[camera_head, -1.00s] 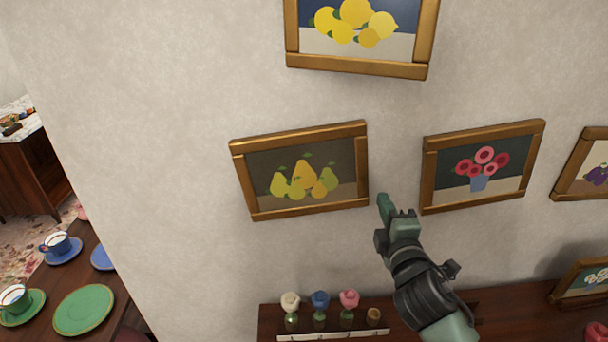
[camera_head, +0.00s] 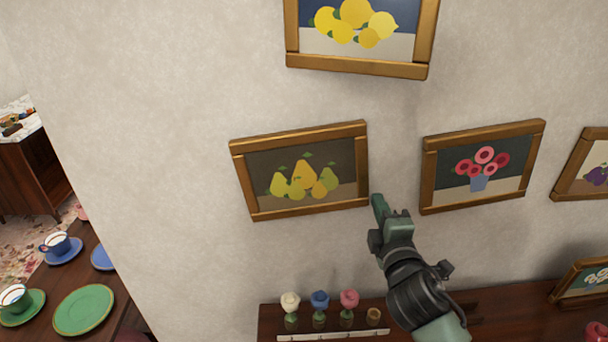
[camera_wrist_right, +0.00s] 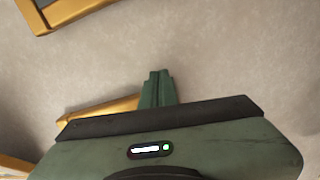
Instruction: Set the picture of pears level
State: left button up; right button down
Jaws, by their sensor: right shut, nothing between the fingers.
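The picture of pears (camera_head: 308,131) hangs on the wall in a gold-brown frame, in the middle of the head view. Its top and bottom edges rise toward the right there. My right gripper (camera_head: 378,205) is shut and empty, its fingertips just right of the frame's lower right corner. I cannot tell whether they touch it. The right wrist view shows the closed fingers (camera_wrist_right: 157,88) in front of the wall, with a gold frame piece (camera_wrist_right: 95,112) partly hidden behind the gripper. I cannot tell which picture that piece belongs to. My left gripper is not in view.
A lemon picture (camera_head: 355,68) hangs above and a flower picture (camera_head: 482,138) to the right. A shelf below holds several small flower vases (camera_head: 320,305) and a white strip (camera_head: 333,335). A table with dishes (camera_head: 84,308) stands at the left. Bare wall lies left of the pears.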

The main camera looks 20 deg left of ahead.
jog(key=shift+s+a, duration=0.25)
jog(key=shift+a, duration=0.35)
jog(key=shift+s+a, duration=0.2)
jog(key=shift+a, duration=0.35)
dwell(0.9)
jog(key=shift+w+d, duration=0.1)
jog(key=shift+d, duration=0.1)
jog(key=d+p+v, duration=0.1)
jog(key=p+v, duration=0.2)
jog(key=v, duration=0.5)
jog(key=shift+w+d, duration=0.25)
dwell(0.5)
